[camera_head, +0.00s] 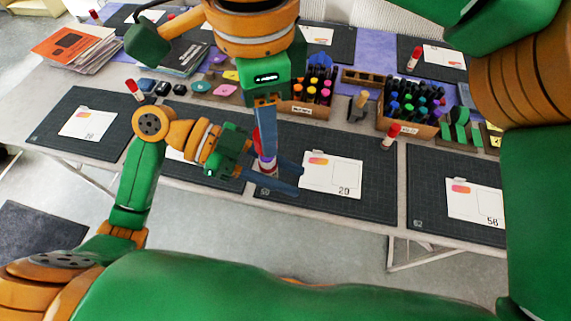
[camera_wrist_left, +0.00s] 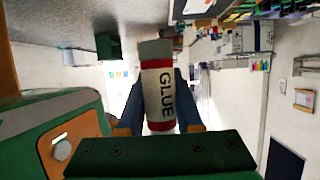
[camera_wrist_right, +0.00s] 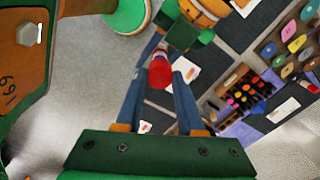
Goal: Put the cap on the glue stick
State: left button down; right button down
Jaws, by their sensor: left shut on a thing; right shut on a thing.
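My left gripper (camera_head: 297,180) is shut on the glue stick (camera_head: 267,159), a white tube with red bands. The left wrist view shows its GLUE label (camera_wrist_left: 160,92) and a pale grey end; the other end is hidden towards my gripper body. My right gripper (camera_head: 264,143) reaches down from above and is shut on the red cap (camera_head: 257,137). In the right wrist view the cap (camera_wrist_right: 160,72) sits between the fingertips. In the head view the cap is just above the stick, roughly in line; I cannot tell whether they touch.
Both grippers are above the front edge of a table with dark cutting mats (camera_head: 382,180) and a white card (camera_head: 332,174). Marker boxes (camera_head: 401,127) stand behind. Another red-capped stick (camera_head: 390,136) stands to the right. The floor in front is open.

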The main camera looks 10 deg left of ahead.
jog(key=shift+f, duration=0.6)
dwell(0.3)
jog(key=shift+f, duration=0.9)
jog(key=shift+f, duration=0.55)
jog(key=shift+c, duration=2.2)
grip_release()
jog(key=shift+r, duration=0.1)
notch_tip(320, 180, up, 7)
jog(key=shift+r, duration=0.15)
